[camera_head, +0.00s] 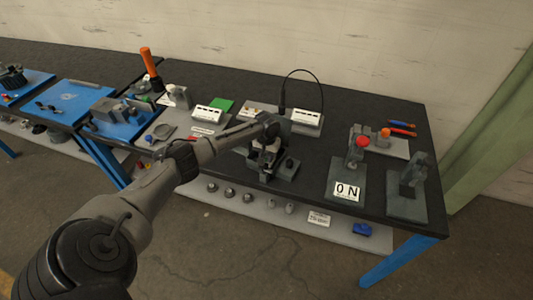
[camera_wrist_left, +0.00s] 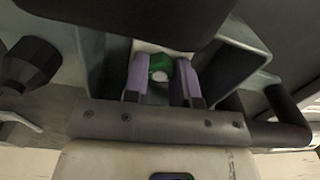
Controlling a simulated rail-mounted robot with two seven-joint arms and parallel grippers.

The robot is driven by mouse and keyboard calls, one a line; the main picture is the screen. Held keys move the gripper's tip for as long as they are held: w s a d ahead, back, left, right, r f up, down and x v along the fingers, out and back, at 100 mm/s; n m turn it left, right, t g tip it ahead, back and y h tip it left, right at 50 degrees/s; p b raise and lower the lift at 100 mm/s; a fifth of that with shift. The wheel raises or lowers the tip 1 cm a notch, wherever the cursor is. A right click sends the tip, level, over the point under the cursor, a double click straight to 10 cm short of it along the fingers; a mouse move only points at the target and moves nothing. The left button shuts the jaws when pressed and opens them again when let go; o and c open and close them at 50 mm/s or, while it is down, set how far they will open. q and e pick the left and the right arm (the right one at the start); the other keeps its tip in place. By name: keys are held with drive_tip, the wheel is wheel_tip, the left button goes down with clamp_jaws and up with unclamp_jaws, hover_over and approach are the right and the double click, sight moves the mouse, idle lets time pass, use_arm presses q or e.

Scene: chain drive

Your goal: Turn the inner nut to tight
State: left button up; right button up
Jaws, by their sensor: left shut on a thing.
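A green nut (camera_wrist_left: 158,62) with a pale round centre sits between the two purple finger pads of my left gripper (camera_wrist_left: 160,78) in the left wrist view. The gripper is shut on it. Whether this is the inner nut I cannot tell. In the head view, my left gripper (camera_head: 268,154) reaches into a dark grey fixture (camera_head: 286,174) at the table's front edge. The arm and gripper hide much of the fixture, and the nut cannot be made out there. My right gripper is in neither view.
A dark knob (camera_wrist_left: 30,62) stands left of the gripper in the wrist view. On the black table (camera_head: 345,112), a stand with a red ball (camera_head: 362,141) and an "ON" sign (camera_head: 346,191) are to the right. White labelled blocks (camera_head: 307,117) stand behind the fixture.

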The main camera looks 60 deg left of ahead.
sight(266, 157)
use_arm(q)
drive_tip(key=o, duration=0.9)
drive_tip(key=shift+r, duration=0.15)
drive_tip(key=shift+r, duration=0.3)
wheel_tip(266, 157, up, 13)
drive_tip(key=shift+p, duration=0.95)
